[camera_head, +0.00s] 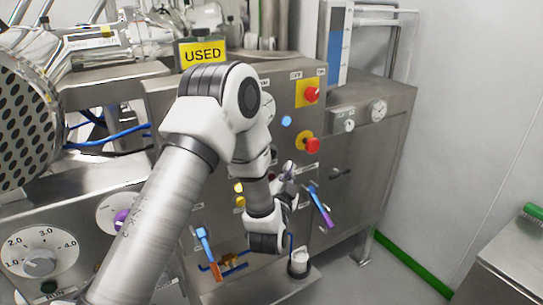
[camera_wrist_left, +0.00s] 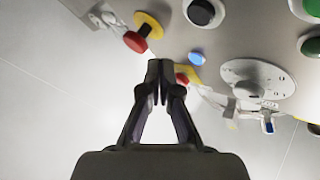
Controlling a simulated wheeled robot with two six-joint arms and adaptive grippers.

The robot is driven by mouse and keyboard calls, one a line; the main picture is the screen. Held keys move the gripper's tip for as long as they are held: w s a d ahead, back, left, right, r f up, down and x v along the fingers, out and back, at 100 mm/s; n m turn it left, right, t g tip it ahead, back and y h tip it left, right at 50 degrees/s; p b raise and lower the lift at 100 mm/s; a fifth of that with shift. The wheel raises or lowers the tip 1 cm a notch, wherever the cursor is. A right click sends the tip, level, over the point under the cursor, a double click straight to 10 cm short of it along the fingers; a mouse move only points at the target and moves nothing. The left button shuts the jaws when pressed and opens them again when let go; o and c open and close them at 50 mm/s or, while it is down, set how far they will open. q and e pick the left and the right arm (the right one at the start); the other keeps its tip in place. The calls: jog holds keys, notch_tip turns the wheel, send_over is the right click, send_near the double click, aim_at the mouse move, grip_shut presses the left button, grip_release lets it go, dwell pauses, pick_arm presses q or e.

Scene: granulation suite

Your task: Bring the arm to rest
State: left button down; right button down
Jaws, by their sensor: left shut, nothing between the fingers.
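My left arm (camera_head: 160,215) reaches in from the lower left of the head view and bends down in front of a steel machine panel. In the left wrist view the fingertips of my left gripper (camera_wrist_left: 160,67) meet, with nothing visible between them. The gripper points toward the panel side, and its fingers are mostly hidden by the wrist in the head view. My right gripper is in neither view.
The panel carries red buttons (camera_head: 312,94) on yellow plates, a blue button (camera_head: 286,121) and a blue-and-purple handle (camera_head: 321,206). A yellow USED sign (camera_head: 203,54) stands above. A steel table (camera_head: 510,268) is at the lower right. Clear floor lies between table and machine.

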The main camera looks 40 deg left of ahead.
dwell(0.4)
pick_arm(q)
jog(key=s+d+f+m+g+h+b, duration=0.15)
jog(key=s+f, duration=0.25)
jog(key=f, duration=0.5)
jog(key=s+d+f+g+h, duration=0.2)
jog(key=s+d+f+g, duration=0.1)
jog(key=f, duration=0.6)
jog(key=s+d+f+m+g+h+b, duration=0.15)
jog(key=s+f, duration=0.25)
jog(key=f, duration=0.6)
jog(key=s+d+f+n+g+h, duration=0.1)
jog(key=s+d+f+n+g, duration=0.1)
jog(key=s, duration=0.6)
jog(key=s+d+f+n+g, duration=0.2)
jog(key=s+f+g, duration=0.3)
jog(key=s, duration=0.3)
jog(key=s+d+f+n+g+h, duration=0.1)
jog(key=s+d+f+n+g, duration=0.1)
jog(key=s+g, duration=0.3)
jog(key=s+f, duration=0.1)
jog(key=s, duration=0.3)
jog(key=shift+d+f+h, duration=0.15)
jog(key=shift+d+h, duration=0.05)
jog(key=shift+h, duration=0.1)
